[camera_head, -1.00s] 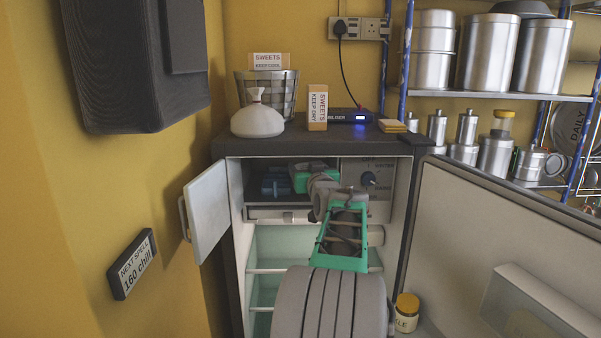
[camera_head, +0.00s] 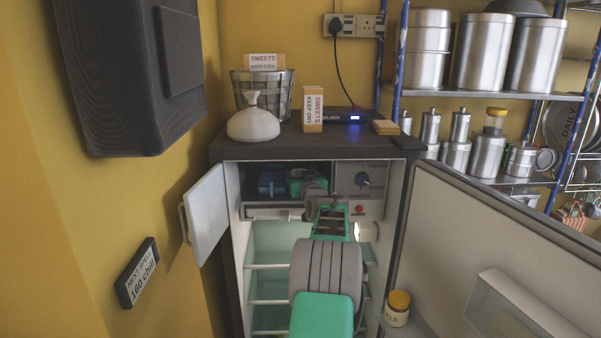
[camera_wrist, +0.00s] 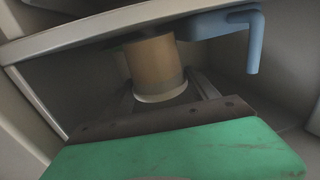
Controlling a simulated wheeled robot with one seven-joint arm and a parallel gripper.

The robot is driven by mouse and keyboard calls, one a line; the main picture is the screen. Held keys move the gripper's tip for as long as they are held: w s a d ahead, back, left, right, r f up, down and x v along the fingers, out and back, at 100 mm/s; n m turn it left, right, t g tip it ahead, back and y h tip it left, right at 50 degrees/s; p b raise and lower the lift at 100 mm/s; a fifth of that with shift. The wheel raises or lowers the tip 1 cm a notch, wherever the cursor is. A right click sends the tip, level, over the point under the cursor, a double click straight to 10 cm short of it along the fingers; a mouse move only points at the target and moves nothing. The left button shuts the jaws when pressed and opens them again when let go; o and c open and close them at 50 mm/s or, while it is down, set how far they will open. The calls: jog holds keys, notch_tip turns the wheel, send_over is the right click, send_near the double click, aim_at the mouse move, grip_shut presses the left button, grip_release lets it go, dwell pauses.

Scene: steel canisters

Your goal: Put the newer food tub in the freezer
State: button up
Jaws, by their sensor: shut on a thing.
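A tan, round food tub (camera_wrist: 153,62) with a cream rim shows in the wrist view. My gripper (camera_wrist: 165,84) is shut on it, one finger on each side. I cannot read any date or label on the tub. The freezer's white door (camera_head: 207,213) stands open to the left.
A blue object (camera_wrist: 222,24) is close beside the tub, and blue also shows at the left in the freezer (camera_head: 271,182). The large fridge door (camera_head: 478,240) is open to the right, with a yellow-lidded jar (camera_head: 397,308) near it. A control panel (camera_head: 362,185) borders the freezer on the right.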

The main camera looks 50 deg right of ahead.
jog(key=shift+w+d+f+p, duration=0.15)
jog(key=shift+p, duration=0.25)
jog(key=shift+f+b, duration=0.35)
jog(key=shift+b, duration=0.05)
jog(key=o, duration=1.6)
jog(key=shift+r, duration=0.2)
jog(key=shift+s+a+f, duration=0.15)
jog(key=shift+s+a, duration=0.05)
jog(key=shift+s, duration=0.05)
jog(key=b+v, duration=0.3)
jog(key=v, duration=0.8)
jog(key=shift+s+a, duration=0.15)
jog(key=shift+s, duration=0.05)
